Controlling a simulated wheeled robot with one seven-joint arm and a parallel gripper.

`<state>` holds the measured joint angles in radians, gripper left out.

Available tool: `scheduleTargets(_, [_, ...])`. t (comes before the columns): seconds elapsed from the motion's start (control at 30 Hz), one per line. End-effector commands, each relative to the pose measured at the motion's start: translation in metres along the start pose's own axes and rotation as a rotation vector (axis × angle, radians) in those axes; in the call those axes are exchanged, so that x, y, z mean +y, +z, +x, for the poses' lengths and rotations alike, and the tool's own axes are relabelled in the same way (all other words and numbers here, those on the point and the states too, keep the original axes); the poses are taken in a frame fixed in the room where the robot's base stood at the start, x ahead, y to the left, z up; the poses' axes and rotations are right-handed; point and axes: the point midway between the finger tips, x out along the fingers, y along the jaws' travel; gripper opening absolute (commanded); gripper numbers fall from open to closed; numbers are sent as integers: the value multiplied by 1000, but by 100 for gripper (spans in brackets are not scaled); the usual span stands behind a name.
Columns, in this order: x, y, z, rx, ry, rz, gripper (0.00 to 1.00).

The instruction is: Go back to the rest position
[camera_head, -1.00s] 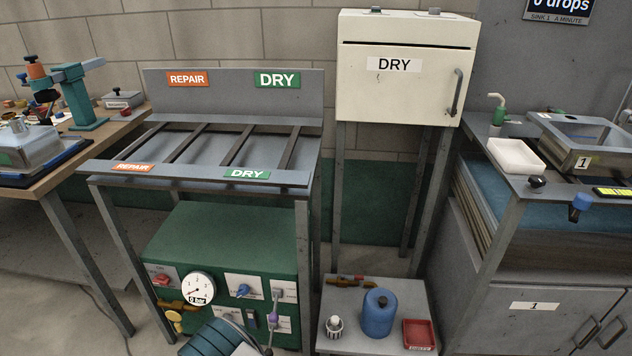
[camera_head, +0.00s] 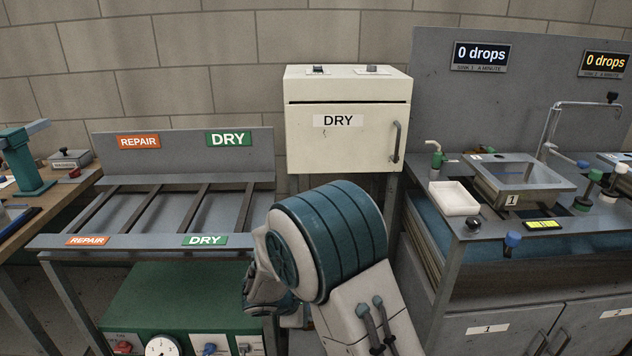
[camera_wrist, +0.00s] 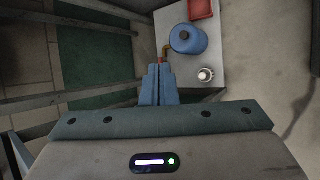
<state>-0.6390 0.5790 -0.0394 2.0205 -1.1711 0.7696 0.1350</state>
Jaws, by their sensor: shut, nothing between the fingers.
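My gripper (camera_wrist: 158,84) shows in the wrist view with its two blue fingers together and nothing between them. It points down above the floor near a low grey table (camera_wrist: 212,76). In the head view my arm rises in the lower middle, in front of the white DRY cabinet (camera_head: 345,118) and right of the rack (camera_head: 150,242). The fingers are hidden in the head view.
The low table holds a blue can (camera_wrist: 188,38), a small white-topped item (camera_wrist: 205,75) and a red tray (camera_wrist: 201,9). Right of my arm is sink 1 (camera_head: 524,172) with a white tray (camera_head: 454,197). A green machine (camera_head: 185,300) stands under the rack.

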Motion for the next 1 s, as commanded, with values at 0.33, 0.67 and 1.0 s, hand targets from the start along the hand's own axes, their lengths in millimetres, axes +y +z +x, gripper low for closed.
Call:
scheduleTargets(0.33, [18, 158, -78, -46, -226, 516, 0])
scheduleTargets(0.67, [-8, 259, -156, -21, -425, 978, 0])
scheduleTargets(1.0, [-42, 307, -228, 74, -582, 1379, 0])
